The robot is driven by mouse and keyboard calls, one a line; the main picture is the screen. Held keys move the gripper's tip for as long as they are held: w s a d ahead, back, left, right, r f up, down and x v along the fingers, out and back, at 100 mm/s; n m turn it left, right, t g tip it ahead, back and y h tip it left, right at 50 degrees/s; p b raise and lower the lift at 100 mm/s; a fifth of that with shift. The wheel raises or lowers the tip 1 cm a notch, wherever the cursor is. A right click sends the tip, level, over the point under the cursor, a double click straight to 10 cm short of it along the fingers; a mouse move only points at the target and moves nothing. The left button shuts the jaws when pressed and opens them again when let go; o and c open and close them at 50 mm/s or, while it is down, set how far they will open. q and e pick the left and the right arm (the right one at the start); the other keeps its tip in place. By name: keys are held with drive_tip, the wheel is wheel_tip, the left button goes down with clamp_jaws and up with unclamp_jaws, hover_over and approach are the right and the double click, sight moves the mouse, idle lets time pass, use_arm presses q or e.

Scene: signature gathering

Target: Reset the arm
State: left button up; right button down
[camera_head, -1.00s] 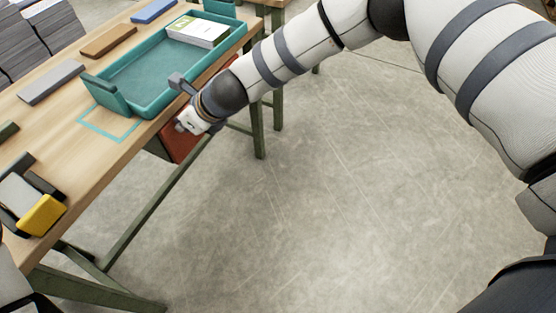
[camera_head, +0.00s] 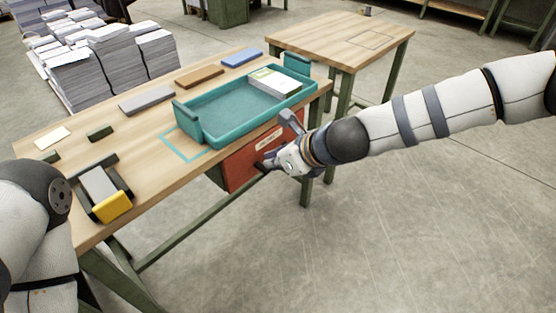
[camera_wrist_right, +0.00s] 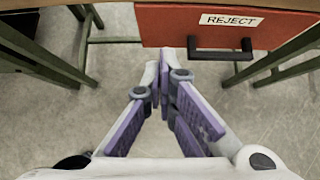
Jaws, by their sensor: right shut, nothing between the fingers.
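My right arm (camera_head: 430,110) reaches in from the right of the head view. Its gripper (camera_head: 268,163) is beside the table's front edge, in front of the red drawer (camera_head: 243,167). In the right wrist view the right gripper (camera_wrist_right: 163,85) is shut and empty, its fingertips together below the drawer front (camera_wrist_right: 175,25). That drawer carries a REJECT label (camera_wrist_right: 231,20) and a dark handle (camera_wrist_right: 222,55), apart from the fingers. My left arm (camera_head: 40,235) shows at the left edge; its gripper is not visible.
The wooden table (camera_head: 150,140) holds a teal tray (camera_head: 192,127) with stacked papers (camera_head: 275,82), several coloured blocks and a yellow-ended device (camera_head: 112,207). A second table (camera_head: 340,35) stands behind. Paper stacks (camera_head: 85,78) are at the back left. Floor (camera_head: 400,230) at right is clear.

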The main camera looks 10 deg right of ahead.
drive_tip(key=s+d+f+n+g+h+p, duration=0.1)
drive_tip(key=s+f+n+g, duration=0.1)
drive_tip(key=s+f+n, duration=0.45)
drive_tip(key=s+d+f+n+g+h, duration=0.1)
drive_tip(key=s+d+f+n+g, duration=0.15)
drive_tip(key=s, duration=0.75)
drive_tip(key=s+f+n+g+h+p, duration=0.1)
drive_tip(key=s+f+n, duration=0.4)
drive_tip(key=s, duration=0.4)
use_arm(q)
drive_tip(key=shift+t, duration=0.7)
drive_tip(key=w+r, duration=0.3)
drive_tip(key=shift+w+r+p, duration=0.2)
drive_tip(key=shift+r+p, duration=0.1)
drive_tip(key=shift+p, duration=0.05)
use_arm(e)
drive_tip(key=s+d+n+g+h, duration=0.1)
drive_tip(key=s+d+n+g, duration=0.1)
drive_tip(key=s+d+n, duration=0.4)
drive_tip(key=s+d+n+g+h, duration=0.1)
drive_tip(key=s+d+n, duration=0.5)
drive_tip(key=s, duration=0.9)
drive_tip(key=shift+d+r+n+g+h, duration=0.25)
drive_tip(key=shift+n+g, duration=0.2)
drive_tip(key=shift+n, duration=0.55)
